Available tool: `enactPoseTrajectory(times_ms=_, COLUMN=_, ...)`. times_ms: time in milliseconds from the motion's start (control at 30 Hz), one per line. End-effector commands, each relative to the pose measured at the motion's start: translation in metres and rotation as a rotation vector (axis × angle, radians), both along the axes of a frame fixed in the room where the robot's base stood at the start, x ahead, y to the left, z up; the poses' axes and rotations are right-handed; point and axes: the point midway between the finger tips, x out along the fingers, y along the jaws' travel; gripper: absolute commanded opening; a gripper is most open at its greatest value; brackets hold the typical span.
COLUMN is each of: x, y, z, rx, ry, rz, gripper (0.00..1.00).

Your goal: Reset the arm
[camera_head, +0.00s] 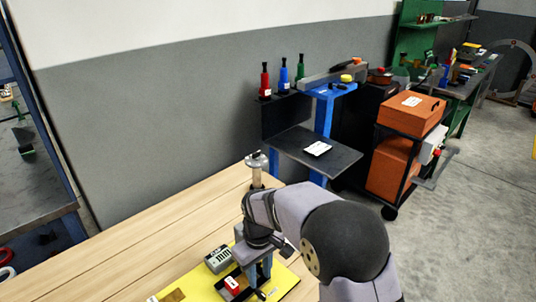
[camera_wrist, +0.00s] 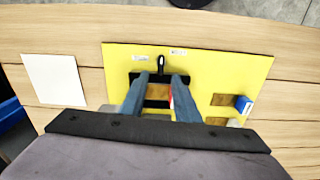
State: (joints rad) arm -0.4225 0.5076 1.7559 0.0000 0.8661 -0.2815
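My gripper (camera_wrist: 161,77) is open, with its two blue fingers apart over a yellow board (camera_wrist: 215,68). Between and below the fingers is a dark frame with a brown recess (camera_wrist: 158,91) and a black handle (camera_wrist: 160,64). A small bit of red shows beside the right finger, mostly hidden. I see nothing gripped. In the head view my gripper (camera_head: 257,273) points down over the yellow board (camera_head: 205,280); the fingertips are hard to make out there.
A blue-and-white block (camera_wrist: 243,104) sits at a brown recess on the board's right. A white sheet (camera_wrist: 54,80) lies left on the wooden table. In the head view a grey block (camera_head: 218,259) and a red-and-white block (camera_head: 232,286) are near my gripper. A cart (camera_head: 405,150) stands beyond.

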Motion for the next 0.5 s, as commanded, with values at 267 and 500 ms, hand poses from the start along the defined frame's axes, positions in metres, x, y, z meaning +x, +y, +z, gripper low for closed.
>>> enactPoseTrajectory(times_ms=267, x=-0.069, y=-0.031, z=-0.043, rx=-0.058, ry=0.103, rz=-0.207, gripper=0.29)
enactPoseTrajectory(times_ms=500, x=-0.160, y=-0.100, z=-0.033, rx=-0.092, ry=0.168, rz=-0.389, gripper=0.29)
